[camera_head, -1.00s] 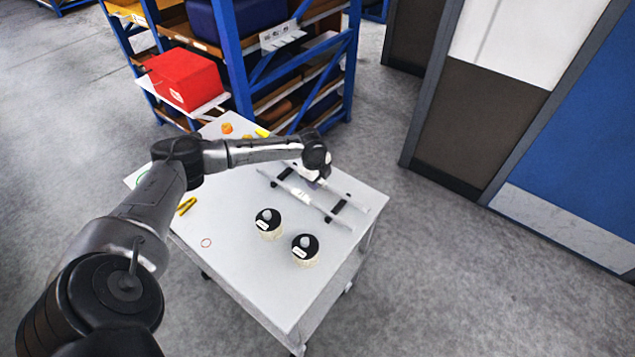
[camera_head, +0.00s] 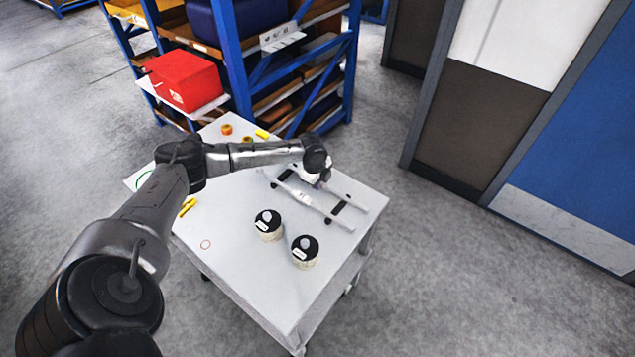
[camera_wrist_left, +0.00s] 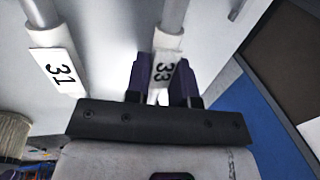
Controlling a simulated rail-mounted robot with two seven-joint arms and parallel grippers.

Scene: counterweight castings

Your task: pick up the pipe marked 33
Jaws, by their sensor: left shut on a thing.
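The pipe marked 33 (camera_wrist_left: 173,18) is a pale grey tube with a white collar and number tag. In the left wrist view my left gripper (camera_wrist_left: 160,85) is shut on it at the tag, with dark purple fingers on either side. In the head view my left gripper (camera_head: 319,178) is over the far pipe of the pair on the white table (camera_head: 240,215), partly covering it. I cannot tell whether that pipe is clear of its supports. The pipe marked 31 (camera_wrist_left: 40,12) lies beside it, apart from the fingers. My right gripper is out of view.
Two black-topped round castings (camera_head: 268,222) (camera_head: 305,249) stand near the front of the table. Small yellow and orange pieces lie at the back and left. A blue shelf rack (camera_head: 235,60) with a red box (camera_head: 186,78) stands behind. The table's front left is largely clear.

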